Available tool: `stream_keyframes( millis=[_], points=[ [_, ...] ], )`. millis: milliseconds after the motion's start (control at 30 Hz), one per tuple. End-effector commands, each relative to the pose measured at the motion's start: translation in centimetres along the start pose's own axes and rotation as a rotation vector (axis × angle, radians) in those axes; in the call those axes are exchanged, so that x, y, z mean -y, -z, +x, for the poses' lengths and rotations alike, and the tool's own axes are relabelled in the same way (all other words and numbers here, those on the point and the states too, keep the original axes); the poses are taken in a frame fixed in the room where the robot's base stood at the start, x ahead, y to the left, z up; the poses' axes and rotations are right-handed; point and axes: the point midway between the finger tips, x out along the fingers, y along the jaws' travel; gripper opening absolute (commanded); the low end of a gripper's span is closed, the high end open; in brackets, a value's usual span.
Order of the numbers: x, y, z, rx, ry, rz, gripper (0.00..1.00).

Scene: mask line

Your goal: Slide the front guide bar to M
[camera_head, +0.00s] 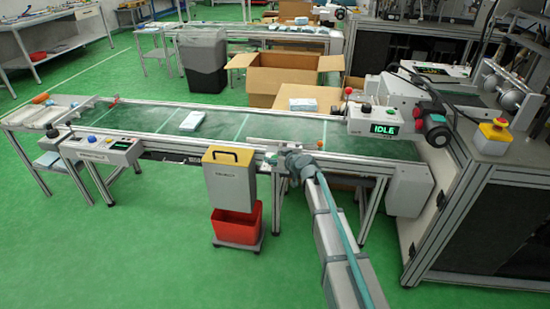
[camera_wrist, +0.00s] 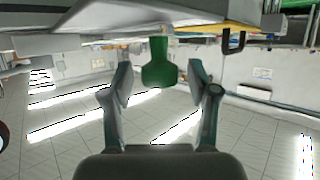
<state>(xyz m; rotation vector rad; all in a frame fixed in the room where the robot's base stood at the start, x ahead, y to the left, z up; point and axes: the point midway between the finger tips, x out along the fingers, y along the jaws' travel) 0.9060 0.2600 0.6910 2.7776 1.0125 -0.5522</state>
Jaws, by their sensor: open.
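A pale bar that looks like the front guide bar (camera_head: 262,143) lies along the near side of the green conveyor belt, just beyond my gripper. My gripper (camera_head: 283,159) is at the conveyor's near edge, partly hidden by my own arm. In the wrist view my gripper (camera_wrist: 160,88) is open, with one finger on each side of a green knob (camera_wrist: 159,70). Gaps show between the knob and both fingers. A small green spot by the near rail (camera_head: 271,159) may be the same knob. No M mark is readable in either view.
A yellow-topped grey box (camera_head: 229,180) stands close left of my gripper, above a red bin (camera_head: 236,226).

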Motion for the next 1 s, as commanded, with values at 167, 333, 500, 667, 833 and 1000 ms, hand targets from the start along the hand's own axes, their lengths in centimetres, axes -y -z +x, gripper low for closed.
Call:
stream_keyframes(
  millis=[167,333,500,667,833,1000],
  points=[
    [0.0,0.0,0.0,0.000,0.000,0.000,0.39],
    [0.0,0.0,0.0,0.000,0.000,0.000,0.11],
    [0.0,0.0,0.0,0.000,0.000,0.000,0.00],
    [-0.1,0.0,0.1,0.000,0.000,0.000,0.00],
    [-0.9,0.1,1.0,-0.002,-0.001,0.001,0.00],
    [-1.8,0.5,1.8,-0.001,-0.001,0.001,0.00]
  ],
)
